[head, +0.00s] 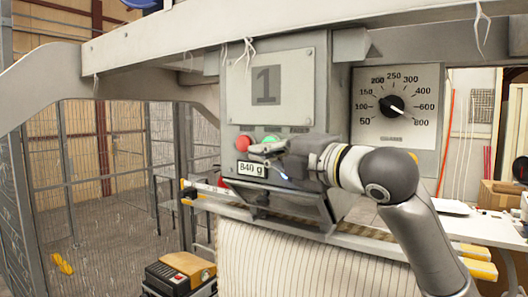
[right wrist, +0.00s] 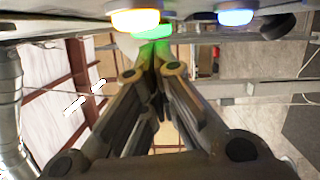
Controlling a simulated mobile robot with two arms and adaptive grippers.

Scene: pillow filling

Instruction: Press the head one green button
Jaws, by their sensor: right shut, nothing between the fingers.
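The head one panel (head: 292,97) is grey, with a plate marked "1". Its green button (head: 271,138) shows just above my right gripper (head: 258,150), with its lower part partly hidden. A red button (head: 243,142) sits to its left. In the right wrist view, the green button (right wrist: 154,33) is lit, and the closed fingertips of my right gripper (right wrist: 160,52) are right by it. I cannot tell whether they touch it. My right gripper is shut and empty. My left gripper is out of view.
An "840 g" display (head: 251,169) is below the buttons. A dial (head: 393,105) is to the right. An orange light (right wrist: 135,19) and a blue light (right wrist: 236,17) flank the green one. A striped pillow cover (head: 300,255) hangs below, beside a black and yellow box (head: 180,272).

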